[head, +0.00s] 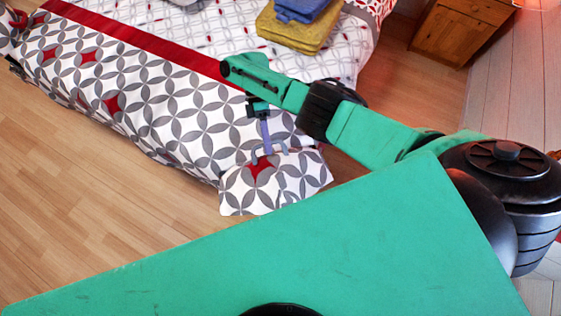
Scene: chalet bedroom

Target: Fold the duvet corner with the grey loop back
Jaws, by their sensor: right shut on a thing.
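The duvet (135,85) has grey and white circles with red diamonds and lies over the bed, hanging at its near side. Its near corner (299,187) sticks out toward me at the lower middle of the head view. The grey loop (283,149) arches over this corner, above a red diamond. My right gripper (266,146) points down at the loop and is shut on it. The fingertips are small here, and the exact grip is hard to see. My left gripper is out of view.
A red band (150,41) crosses the duvet. Folded blue (303,9) and yellow (296,32) cloths lie on the bed. A wooden nightstand (458,32) stands at the back right. Bare wood floor (75,190) lies left of the bed.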

